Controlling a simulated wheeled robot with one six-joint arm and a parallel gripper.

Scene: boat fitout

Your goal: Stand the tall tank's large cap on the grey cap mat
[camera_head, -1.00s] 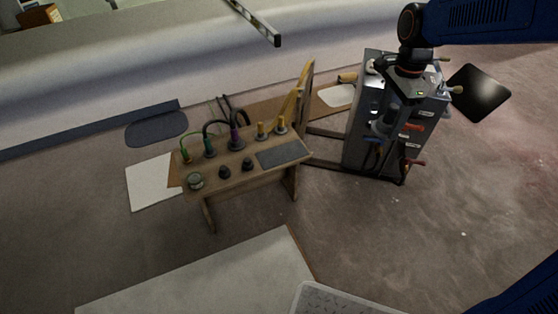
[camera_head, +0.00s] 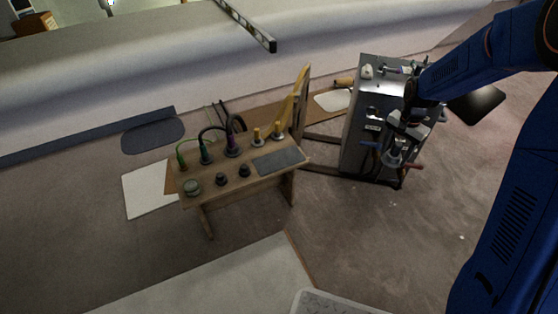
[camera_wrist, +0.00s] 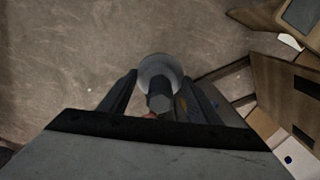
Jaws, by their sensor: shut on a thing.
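My gripper (camera_wrist: 156,98) is shut on a grey cap with a round flange (camera_wrist: 160,66) and a faceted grip. In the head view my gripper (camera_head: 396,146) is in front of the tall grey tank (camera_head: 358,125), hiding part of its front. The held cap is small and hard to make out there. The grey cap mat (camera_head: 278,160) lies on the right part of the wooden bench top, left of my gripper. It is bare. A dark panel at the upper right of the wrist view (camera_wrist: 302,14) looks like the mat.
Red-handled fittings (camera_head: 413,165) stick out from the tank. The floor between bench and tank is partly clear.

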